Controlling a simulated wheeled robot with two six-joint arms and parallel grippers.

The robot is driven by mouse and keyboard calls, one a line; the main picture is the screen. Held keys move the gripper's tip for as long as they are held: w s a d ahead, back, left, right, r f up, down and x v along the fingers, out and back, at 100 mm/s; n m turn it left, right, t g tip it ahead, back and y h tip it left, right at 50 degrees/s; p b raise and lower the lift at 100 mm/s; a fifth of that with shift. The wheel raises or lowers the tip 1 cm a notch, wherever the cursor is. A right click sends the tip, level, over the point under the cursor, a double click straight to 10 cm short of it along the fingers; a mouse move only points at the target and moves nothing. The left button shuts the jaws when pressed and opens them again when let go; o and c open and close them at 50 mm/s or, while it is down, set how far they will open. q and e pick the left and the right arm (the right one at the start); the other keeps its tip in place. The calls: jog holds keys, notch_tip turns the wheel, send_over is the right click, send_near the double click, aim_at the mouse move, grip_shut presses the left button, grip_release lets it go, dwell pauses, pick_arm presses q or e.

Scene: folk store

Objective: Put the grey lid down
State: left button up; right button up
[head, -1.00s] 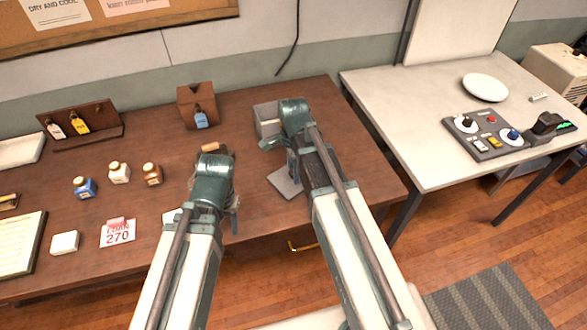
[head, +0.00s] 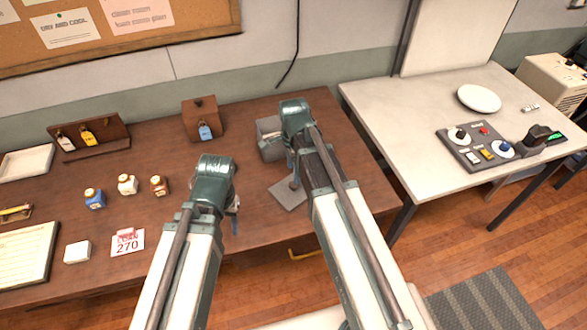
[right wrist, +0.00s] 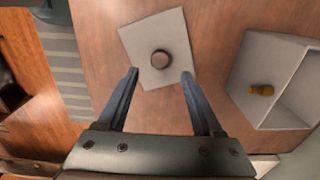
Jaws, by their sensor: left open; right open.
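The grey lid (head: 286,196) is a flat square plate with a round brown knob. It lies on the brown table in front of the open grey box (head: 269,151). The lid (right wrist: 135,38) and box (right wrist: 262,101) also show in the right wrist view, apart from each other. A small yellow-brown thing (right wrist: 262,90) is in the box. My right gripper (right wrist: 160,74) is open, its fingertips just short of the knob with nothing between them. In the head view my right arm partly hides the box and lid. My left gripper (head: 235,207) is open over the table.
A brown box with a blue tag (head: 203,119) and a rack with bottles (head: 93,138) stand at the back. Several small jars (head: 128,184), a 270 card (head: 127,243) and a white block (head: 77,251) are left. A white table (head: 430,100) with a control panel is right.

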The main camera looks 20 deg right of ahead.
notch_tip(320, 180, up, 6)
jog(key=p, duration=0.5)
pick_arm(q)
notch_tip(320, 180, up, 6)
jog(key=shift+f, duration=0.1)
pick_arm(e)
jog(key=s+a+n, duration=0.5)
jog(key=s+n, duration=0.2)
jog(key=n, duration=0.3)
jog(key=s+a+n+h, duration=0.1)
jog(key=s+a+n, duration=0.4)
jog(key=n, duration=0.6)
jog(key=shift+s+a, duration=0.25)
jog(key=shift+s, duration=0.9)
pick_arm(q)
notch_tip(320, 180, down, 4)
jog(key=b, duration=0.4)
jog(key=shift+r, duration=0.2)
pick_arm(e)
notch_tip(320, 180, down, 4)
jog(key=shift+r, duration=0.15)
